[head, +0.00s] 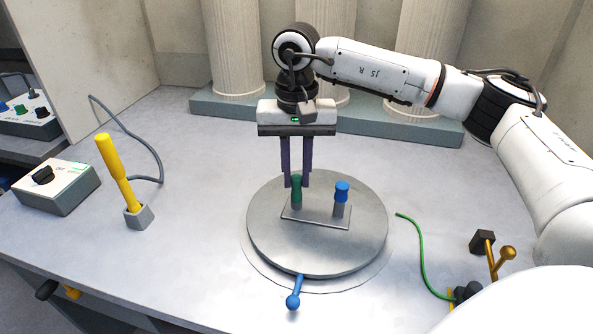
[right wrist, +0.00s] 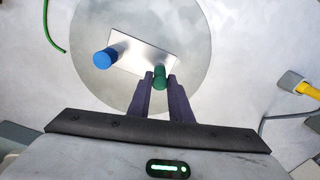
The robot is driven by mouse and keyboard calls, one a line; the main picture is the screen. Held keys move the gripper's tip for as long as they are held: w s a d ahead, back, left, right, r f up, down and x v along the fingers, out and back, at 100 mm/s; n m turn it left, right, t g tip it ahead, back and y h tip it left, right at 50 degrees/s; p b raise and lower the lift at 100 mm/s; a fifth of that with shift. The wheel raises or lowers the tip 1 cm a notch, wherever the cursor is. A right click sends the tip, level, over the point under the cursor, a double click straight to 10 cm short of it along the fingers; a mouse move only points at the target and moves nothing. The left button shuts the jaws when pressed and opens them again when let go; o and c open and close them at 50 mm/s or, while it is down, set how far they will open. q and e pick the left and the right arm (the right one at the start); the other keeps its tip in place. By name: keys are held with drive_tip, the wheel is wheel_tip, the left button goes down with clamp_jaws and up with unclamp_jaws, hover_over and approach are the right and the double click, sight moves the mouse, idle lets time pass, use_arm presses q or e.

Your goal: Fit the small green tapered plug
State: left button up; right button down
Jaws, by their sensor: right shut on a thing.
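The small green plug (head: 296,190) stands upright at the left end of a rectangular metal plate (head: 318,218) on a round grey turntable (head: 265,240). In the right wrist view the green plug (right wrist: 159,74) is between the fingertips. My right gripper (head: 297,184) points straight down with its purple fingers shut on the green plug. The plug's lower end meets the plate area; I cannot tell how deep it sits. A blue plug (head: 341,192) stands in a grey socket at the plate's right end. My left gripper is not in view.
A blue-knobbed lever (head: 294,299) sticks out at the turntable's front. A yellow handle (head: 115,165) in a grey block and a switch box (head: 58,186) stand left. A green cable (head: 420,250) and brass fitting (head: 505,254) lie right. Columns (head: 235,50) stand behind.

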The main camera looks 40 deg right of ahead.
drive_tip(key=c, duration=1.5)
unclamp_jaws()
drive_tip(key=shift+c, duration=0.2)
wheel_tip(320, 180, up, 10)
drive_tip(key=shift+r, duration=0.2)
